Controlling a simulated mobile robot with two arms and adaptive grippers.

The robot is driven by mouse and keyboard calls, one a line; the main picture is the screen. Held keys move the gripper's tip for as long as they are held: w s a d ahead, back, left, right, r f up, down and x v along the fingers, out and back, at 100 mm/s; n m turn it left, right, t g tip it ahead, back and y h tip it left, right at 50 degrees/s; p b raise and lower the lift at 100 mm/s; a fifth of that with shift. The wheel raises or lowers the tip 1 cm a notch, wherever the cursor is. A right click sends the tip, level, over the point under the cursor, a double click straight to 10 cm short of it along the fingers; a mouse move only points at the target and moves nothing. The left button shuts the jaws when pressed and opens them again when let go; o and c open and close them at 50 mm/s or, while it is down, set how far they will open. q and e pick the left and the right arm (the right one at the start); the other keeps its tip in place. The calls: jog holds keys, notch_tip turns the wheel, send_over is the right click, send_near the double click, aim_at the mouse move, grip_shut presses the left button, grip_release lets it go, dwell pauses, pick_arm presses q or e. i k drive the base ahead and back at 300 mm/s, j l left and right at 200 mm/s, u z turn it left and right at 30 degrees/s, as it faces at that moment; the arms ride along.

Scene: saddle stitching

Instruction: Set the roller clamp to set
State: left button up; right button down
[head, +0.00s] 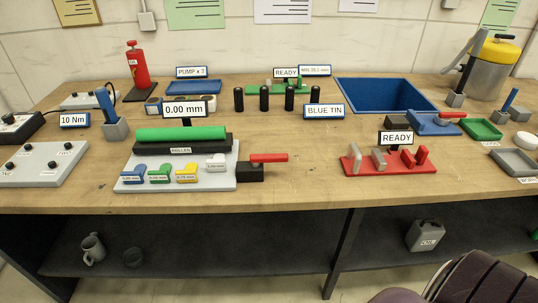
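The roller unit sits at the front left of the bench in the head view, with a green roller (180,133) lying in a black bed on a pale base plate (222,181). A sign (184,108) above it reads 0.00 mm. At its right end is a black block (249,173) with a red lever (268,158) that lies about level and points right. It looks like the roller clamp, but I cannot read a set mark on it. Neither of my grippers is in view.
Blue, green, yellow and pale gauge pieces lie in front of the roller. A red fixture (390,163) marked READY stands to the right. A blue tray (386,94) and a red bottle (137,68) are farther back. The bench between roller and red fixture is clear.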

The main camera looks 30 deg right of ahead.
aim_at(254, 159)
jog(key=l, duration=0.5)
jog(key=k+l+u, duration=0.1)
jog(key=l, duration=0.35)
jog(key=k+l, duration=0.1)
jog(key=l, duration=0.4)
